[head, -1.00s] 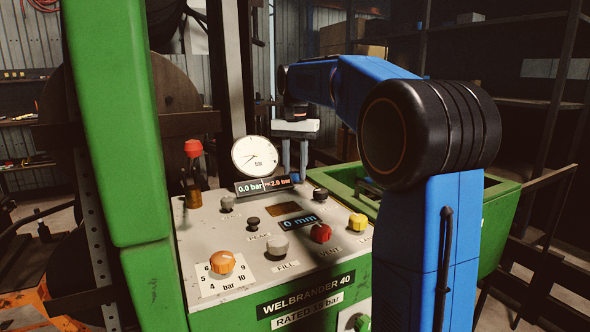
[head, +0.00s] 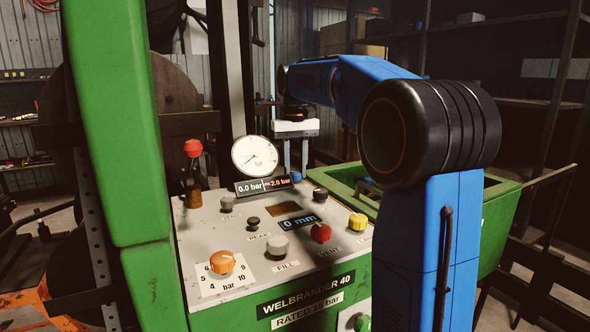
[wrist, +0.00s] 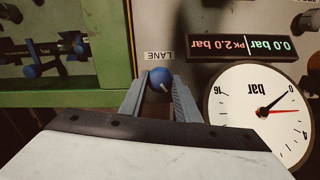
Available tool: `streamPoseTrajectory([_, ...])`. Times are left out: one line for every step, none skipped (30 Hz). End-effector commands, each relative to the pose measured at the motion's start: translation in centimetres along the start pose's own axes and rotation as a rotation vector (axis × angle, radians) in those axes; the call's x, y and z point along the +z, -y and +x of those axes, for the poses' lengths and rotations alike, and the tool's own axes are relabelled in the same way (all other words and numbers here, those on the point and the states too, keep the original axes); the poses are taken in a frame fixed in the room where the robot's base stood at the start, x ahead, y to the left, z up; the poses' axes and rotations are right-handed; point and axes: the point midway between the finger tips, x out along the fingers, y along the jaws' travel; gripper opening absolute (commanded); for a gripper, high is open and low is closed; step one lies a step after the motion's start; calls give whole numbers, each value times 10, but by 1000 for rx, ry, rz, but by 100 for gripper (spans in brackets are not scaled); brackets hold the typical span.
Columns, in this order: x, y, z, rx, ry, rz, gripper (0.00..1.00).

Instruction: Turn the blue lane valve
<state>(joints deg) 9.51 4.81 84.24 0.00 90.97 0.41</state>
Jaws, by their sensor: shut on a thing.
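The blue lane valve (wrist: 161,78) is a round blue knob with a pale mark, beside the label LANE (wrist: 160,56) in the wrist view. My gripper (wrist: 160,88) has its two grey fingers closed on either side of the knob, touching it. In the head view the blue knob (head: 296,176) shows small behind the display at the panel's far edge. My gripper (head: 296,168) points down over it there. The finger contact is partly hidden in the head view.
The pressure gauge (head: 255,155) and the display (head: 264,185), reading 0.0 bar and PK 2.0 bar, stand close to my gripper. The panel (head: 245,225) carries several other knobs, including orange (head: 222,262), red (head: 321,232) and yellow (head: 358,221). A green trough (head: 350,180) lies behind.

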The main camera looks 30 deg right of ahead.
Motion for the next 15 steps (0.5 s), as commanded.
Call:
streamPoseTrajectory([0, 0, 0, 0, -1, -43, 7])
streamPoseTrajectory([0, 0, 0, 0, -1, -72, 7])
streamPoseTrajectory([0, 0, 0, 0, -1, -110, 7])
streamPoseTrajectory([0, 0, 0, 0, -1, -138, 7])
streamPoseTrajectory([0, 0, 0, 0, -1, -167, 7])
streamPoseTrajectory([0, 0, 0, 0, -1, -205, 7])
streamPoseTrajectory([0, 0, 0, 0, -1, -233, 7])
streamPoseTrajectory([0, 0, 0, 0, -1, -262, 7])
streamPoseTrajectory([0, 0, 0, 0, -1, -299, 7])
streamPoseTrajectory([0, 0, 0, 0, -1, -328, 7])
streamPoseTrajectory([0, 0, 0, 0, -1, -357, 7])
streamPoseTrajectory([0, 0, 0, 0, -1, -394, 7])
streamPoseTrajectory([0, 0, 0, 0, -1, -423, 7])
streamPoseTrajectory([0, 0, 0, 0, -1, -451, 7])
streamPoseTrajectory([0, 0, 0, 0, -1, -489, 7])
